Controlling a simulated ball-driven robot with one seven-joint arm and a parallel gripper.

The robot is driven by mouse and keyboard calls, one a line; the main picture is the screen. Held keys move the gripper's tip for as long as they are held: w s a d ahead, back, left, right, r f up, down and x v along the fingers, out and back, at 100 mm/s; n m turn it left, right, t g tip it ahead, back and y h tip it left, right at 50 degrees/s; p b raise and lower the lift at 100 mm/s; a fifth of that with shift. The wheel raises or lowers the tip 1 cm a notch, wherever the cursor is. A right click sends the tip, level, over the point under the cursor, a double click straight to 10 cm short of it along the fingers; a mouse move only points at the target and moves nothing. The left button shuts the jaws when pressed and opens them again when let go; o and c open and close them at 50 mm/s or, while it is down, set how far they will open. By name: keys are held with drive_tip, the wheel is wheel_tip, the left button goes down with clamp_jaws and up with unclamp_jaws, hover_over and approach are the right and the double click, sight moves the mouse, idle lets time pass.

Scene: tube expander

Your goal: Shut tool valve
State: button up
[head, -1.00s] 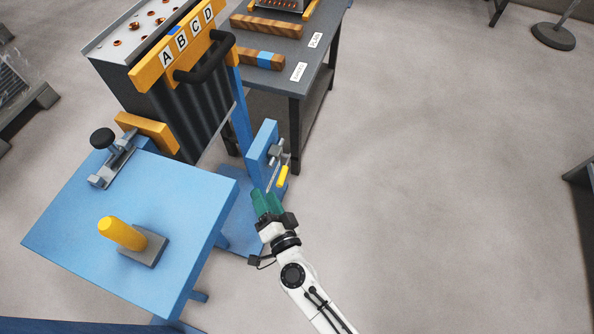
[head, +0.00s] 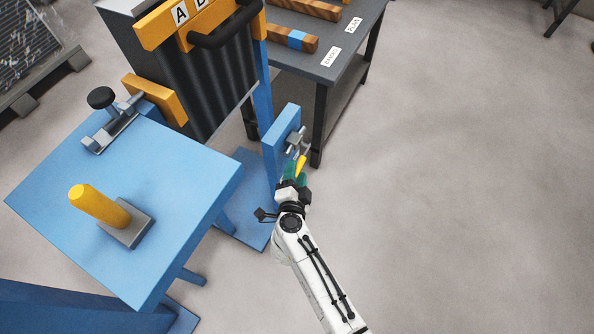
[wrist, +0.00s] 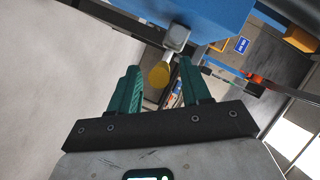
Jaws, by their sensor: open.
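The tool valve is a small grey metal fitting (head: 294,142) on the side of a blue upright plate (head: 281,130). Its yellow lever (head: 300,165) points down and slightly right from the fitting. My gripper (head: 295,174) is open with green fingers, just below the fitting. In the head view the yellow lever end shows at the fingertips. In the wrist view the yellow lever (wrist: 160,74) shows between and just beyond the two open fingers (wrist: 157,80), below the grey fitting (wrist: 176,38). I cannot tell if a finger touches it.
A blue table (head: 160,185) with a yellow upright handle (head: 98,205) and a clamp (head: 110,125) stands at left. Behind it is a dark ribbed unit with an orange lettered bar (head: 160,27). A grey workbench (head: 335,65) stands behind the valve. The floor at right is clear.

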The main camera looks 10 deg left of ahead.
drive_tip(key=shift+b+x, duration=0.3)
drive_tip(key=shift+x, duration=0.85)
drive_tip(key=shift+c, duration=0.3)
clamp_jaws()
